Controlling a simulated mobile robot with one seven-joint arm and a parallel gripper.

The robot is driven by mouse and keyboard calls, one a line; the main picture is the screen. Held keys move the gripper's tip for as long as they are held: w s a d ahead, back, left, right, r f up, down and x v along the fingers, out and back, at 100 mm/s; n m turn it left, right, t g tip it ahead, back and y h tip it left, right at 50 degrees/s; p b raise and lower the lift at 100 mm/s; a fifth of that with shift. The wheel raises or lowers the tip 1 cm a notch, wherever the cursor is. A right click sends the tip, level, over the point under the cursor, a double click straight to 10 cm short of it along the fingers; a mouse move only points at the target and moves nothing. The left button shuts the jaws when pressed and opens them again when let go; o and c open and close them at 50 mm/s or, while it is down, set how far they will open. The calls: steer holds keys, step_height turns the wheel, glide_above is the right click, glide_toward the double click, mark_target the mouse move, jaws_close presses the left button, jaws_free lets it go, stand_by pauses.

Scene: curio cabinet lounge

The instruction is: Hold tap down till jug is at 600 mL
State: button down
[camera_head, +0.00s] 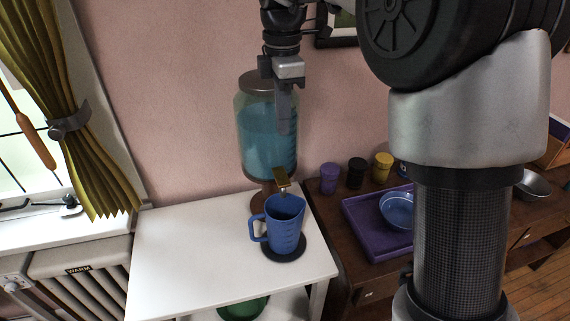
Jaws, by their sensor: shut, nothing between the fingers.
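A glass dispenser (258,150) with a brown lid and blue liquid stands on a white table (170,250). Its brass tap (281,180) sticks out low on the front. A blue jug (285,224) with measuring marks and a handle on its left stands upright on a dark round mat (284,254) below the tap. The liquid level inside the jug cannot be read. My gripper (285,128) is shut and empty, pointing down in front of the dispenser. Its tips are above the tap and look apart from it.
A brown sideboard (334,235) at the right holds a purple tray (362,235) with a blue bowl (398,209) and several small cups. A window and curtain (85,160) are at the left. A green bowl (243,306) sits under the white table, whose left half is clear.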

mark_target(284, 182)
step_height(284, 182, down, 14)
stand_by(0.6)
steer(key=f+b, duration=0.1)
steer(key=b, duration=0.1)
steer(key=shift+s+d+t+b, duration=0.1)
steer(key=shift+s+t+b, duration=0.05)
steer(key=shift+t+b, duration=0.2)
steer(key=shift+s+f+t+b, duration=0.15)
steer(key=shift+f+t+b, duration=0.2)
steer(key=shift+b, duration=0.55)
steer(key=shift+s+d+f+t+y+b, duration=0.15)
steer(key=shift+s+t+y+b, duration=0.25)
steer(key=shift+b, duration=0.8)
steer(key=shift+w+r+p, duration=0.15)
steer(key=shift+r+p, duration=0.1)
steer(key=shift+p, duration=0.05)
stand_by(3.8)
